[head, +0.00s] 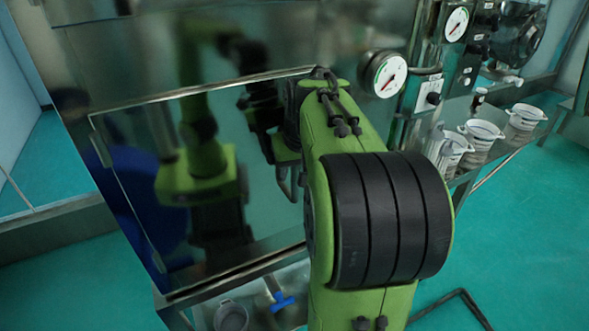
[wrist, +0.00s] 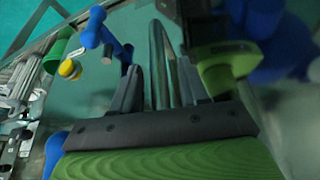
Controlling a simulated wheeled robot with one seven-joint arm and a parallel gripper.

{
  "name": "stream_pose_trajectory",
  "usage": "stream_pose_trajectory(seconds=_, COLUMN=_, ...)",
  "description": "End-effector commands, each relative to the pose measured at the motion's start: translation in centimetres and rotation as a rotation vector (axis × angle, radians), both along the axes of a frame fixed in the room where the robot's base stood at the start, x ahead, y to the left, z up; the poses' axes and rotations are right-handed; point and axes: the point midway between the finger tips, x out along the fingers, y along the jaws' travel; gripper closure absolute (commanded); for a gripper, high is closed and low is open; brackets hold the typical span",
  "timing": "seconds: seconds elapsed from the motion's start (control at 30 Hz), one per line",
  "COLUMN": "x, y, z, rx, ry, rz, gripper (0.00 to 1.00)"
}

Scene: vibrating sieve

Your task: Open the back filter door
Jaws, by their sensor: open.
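The filter door (head: 130,130) is a large, shiny metal panel in a metal cabinet front. It looks shut, and my arm is mirrored in it. My gripper (wrist: 160,72) is open, its two dark fingers pointing away from the wrist camera. A curved metal bar, which looks like the door handle (wrist: 158,50), shows between the fingers; I cannot tell whether either finger touches it. In the head view my gripper (head: 284,165) is at the right part of the panel, and my green arm hides much of that side.
Pressure gauges (head: 388,74) are mounted right of the door. A side shelf holds several pale buckets (head: 482,133). Below the door are a blue-handled valve (head: 283,301) and a grey container (head: 231,316). Blue and yellow pipe fittings (wrist: 70,69) show left in the wrist view. Open teal floor lies right.

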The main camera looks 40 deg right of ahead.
Motion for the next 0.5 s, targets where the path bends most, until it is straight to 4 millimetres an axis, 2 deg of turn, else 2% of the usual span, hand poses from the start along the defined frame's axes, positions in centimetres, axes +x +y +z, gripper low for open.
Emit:
stream_pose_trajectory(seconds=0.17, x=-0.01, y=0.00, z=0.07, rx=0.000, ry=0.000, rz=0.000, gripper=0.57)
stream_pose_trajectory(seconds=0.43, x=-0.02, y=0.00, z=0.10, rx=0.000, ry=0.000, rz=-0.001, gripper=0.99)
stream_pose_trajectory(seconds=0.5, x=-0.01, y=0.01, z=0.11, rx=0.000, ry=0.000, rz=0.000, gripper=1.00)
